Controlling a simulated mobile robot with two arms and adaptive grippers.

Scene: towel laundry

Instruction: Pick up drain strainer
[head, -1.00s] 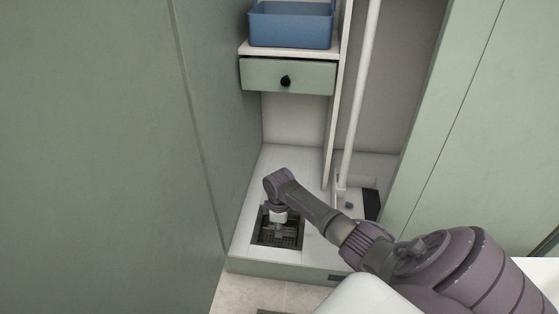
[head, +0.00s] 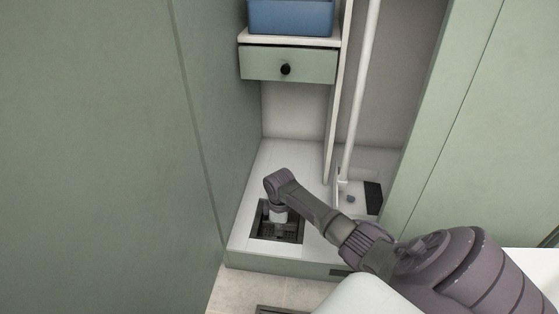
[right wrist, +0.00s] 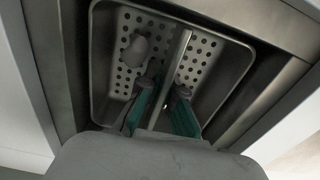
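The drain strainer (right wrist: 215,70) is a grey square basket with a perforated bottom and a thin raised bar down its middle. It sits in a recess in the floor, seen in the head view as a dark square (head: 292,238). My right gripper (right wrist: 166,92) points down into the basket. Its two teal-padded fingers stand on either side of the bar, with a gap showing by the left finger. In the head view the right gripper (head: 280,230) is low in the recess, fingertips hard to make out. My left gripper is not in view.
A grey lump (right wrist: 135,50) lies in the basket. A drawer (head: 288,64) with a black knob and a blue bin (head: 290,18) are above the recess. A white vertical pipe (head: 358,100) and green panels stand close by.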

